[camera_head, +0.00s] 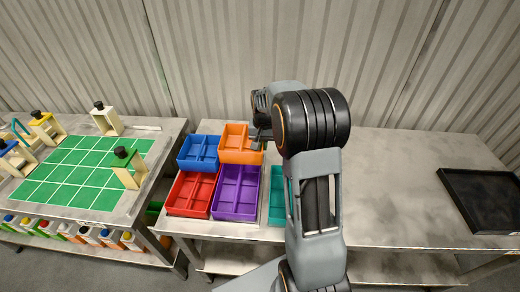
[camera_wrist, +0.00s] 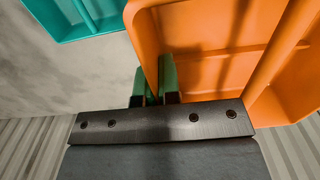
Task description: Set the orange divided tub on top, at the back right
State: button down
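The orange divided tub (camera_head: 240,154) is at the back right of a two-by-two group of tubs in the head view, beside the blue divided tub (camera_head: 198,154) and behind the purple one (camera_head: 236,193). I cannot tell what is directly under it. In the wrist view the orange tub (camera_wrist: 210,45) fills the upper right. My gripper (camera_wrist: 153,82) has one green-padded finger outside and one inside the tub's side wall, closed closely about it. In the head view my gripper is mostly hidden behind my arm at the tub's right side.
A red divided tub (camera_head: 191,195) stands front left in the group. A teal tub (camera_head: 277,200) stands to the right, partly hidden by my arm. A black tray (camera_head: 483,222) lies at the table's far right, with bare table between. A green gridded board (camera_head: 75,172) is on the left table.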

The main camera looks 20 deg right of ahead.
jog(key=shift+w+a+f, duration=0.1)
jog(key=shift+w+f, duration=0.3)
jog(key=shift+f, duration=0.15)
jog(key=shift+w+a+f, duration=0.1)
jog(key=shift+w+f, duration=0.25)
jog(key=shift+f, duration=0.2)
notch_tip(320, 180, down, 3)
jog(key=shift+r+p, duration=0.15)
jog(key=shift+p, duration=0.15)
jog(key=shift+f+b, duration=0.5)
jog(key=shift+f, duration=0.15)
jog(key=c, duration=1.3)
grip_release()
jog(key=shift+r, duration=0.1)
